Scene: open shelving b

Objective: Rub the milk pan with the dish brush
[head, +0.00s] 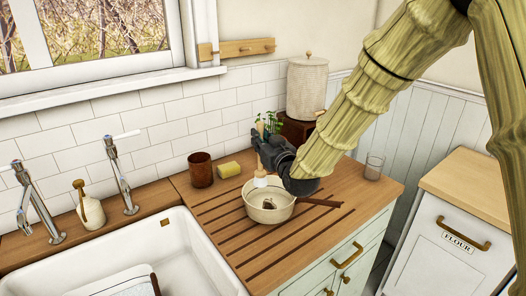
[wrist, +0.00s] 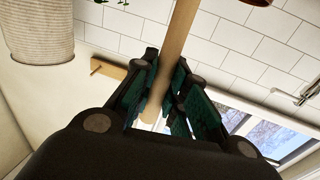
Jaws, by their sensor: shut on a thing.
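The milk pan (head: 268,217) is cream with a brown handle pointing right. It stands on the grooved wooden drainboard, and a small dark patch shows inside it. My gripper (head: 266,150) is above the pan, shut on the wooden handle of the dish brush (head: 260,181). The brush is near upright, its pale head down at the pan's far rim; I cannot tell whether it touches the pan. The wrist view shows the brush handle (wrist: 178,38) between my gripper's dark green finger pads (wrist: 162,88). The brush head is out of that view.
A brown cup (head: 201,170) and a yellow sponge (head: 229,170) stand behind the pan. A glass (head: 374,167) is at the right. The white sink (head: 190,262) lies left. A plant (head: 272,122) and a lidded basket (head: 307,88) are behind my gripper. The front drainboard is clear.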

